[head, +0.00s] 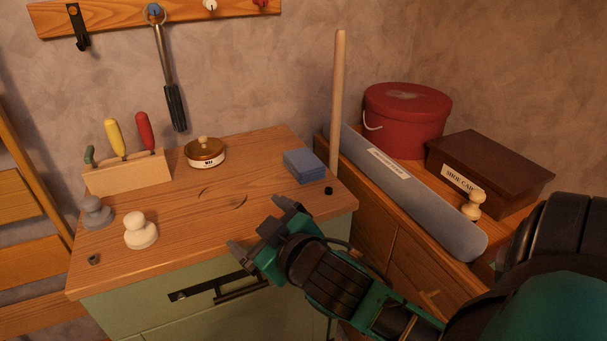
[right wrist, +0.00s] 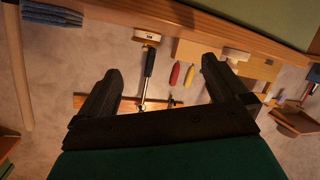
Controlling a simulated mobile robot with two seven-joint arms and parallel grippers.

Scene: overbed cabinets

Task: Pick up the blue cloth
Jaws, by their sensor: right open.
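The blue cloth (head: 305,166) is a folded, layered stack lying on the right part of the wooden cabinet top (head: 265,150). It also shows in the right wrist view at the upper left edge (right wrist: 52,15). My right gripper (head: 257,224) is open and empty. In the head view it is in front of the cabinet's front edge, nearer to me than the cloth and to its lower left, apart from it. In the right wrist view its two dark fingers (right wrist: 160,80) stand wide apart with nothing held between them. My left gripper is not in view.
A wooden block with colored-handled tools (head: 128,170), a brass tin (head: 205,152), and grey and white knobbed pieces (head: 140,230) stand on the left part of the top. A grey roll (head: 420,195) lies on the right cabinet.

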